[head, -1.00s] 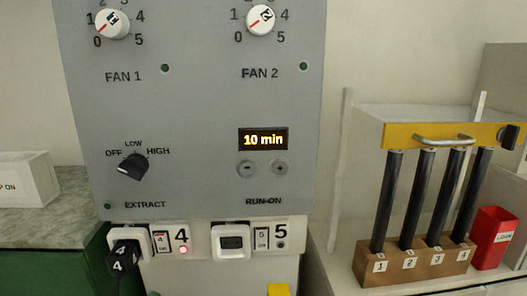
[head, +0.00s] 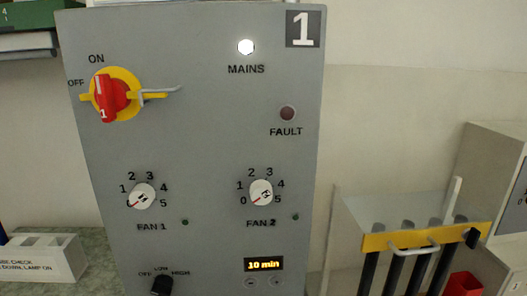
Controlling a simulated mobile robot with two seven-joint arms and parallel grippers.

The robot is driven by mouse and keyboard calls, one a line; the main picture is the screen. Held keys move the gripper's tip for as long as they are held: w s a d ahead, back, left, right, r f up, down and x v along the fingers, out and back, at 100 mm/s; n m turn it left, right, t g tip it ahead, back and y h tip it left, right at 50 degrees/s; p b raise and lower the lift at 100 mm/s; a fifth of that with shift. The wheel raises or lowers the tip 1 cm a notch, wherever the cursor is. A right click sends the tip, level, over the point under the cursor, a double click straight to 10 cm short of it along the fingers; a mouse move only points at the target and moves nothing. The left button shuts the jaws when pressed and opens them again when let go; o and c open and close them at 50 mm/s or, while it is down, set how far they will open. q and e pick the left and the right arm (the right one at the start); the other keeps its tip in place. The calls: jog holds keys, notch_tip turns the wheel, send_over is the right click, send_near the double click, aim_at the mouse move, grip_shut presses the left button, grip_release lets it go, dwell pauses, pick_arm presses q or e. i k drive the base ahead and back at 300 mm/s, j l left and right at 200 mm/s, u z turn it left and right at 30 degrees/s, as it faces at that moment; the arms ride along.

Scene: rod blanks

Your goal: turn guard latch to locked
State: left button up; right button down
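The guard's yellow front bar (head: 440,236) shows at the lower right of the head view, with a clear cover behind it and a grey handle (head: 408,250) on its front. A small black latch (head: 473,239) sits near the bar's right end. It is too small to tell whether it is at locked. Dark rods (head: 410,273) stand behind and below the bar, their lower ends cut off by the picture's bottom edge. Neither of my grippers is in view.
A grey control panel (head: 215,135) fills the middle left, with a red switch (head: 107,95) on a yellow plate and a lit MAINS lamp (head: 246,47). A red container (head: 463,286) is at the lower right, a white sign block (head: 40,260) at the lower left.

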aim_at(472, 236)
jog(key=k+z, duration=0.1)
jog(key=z, duration=1.25)
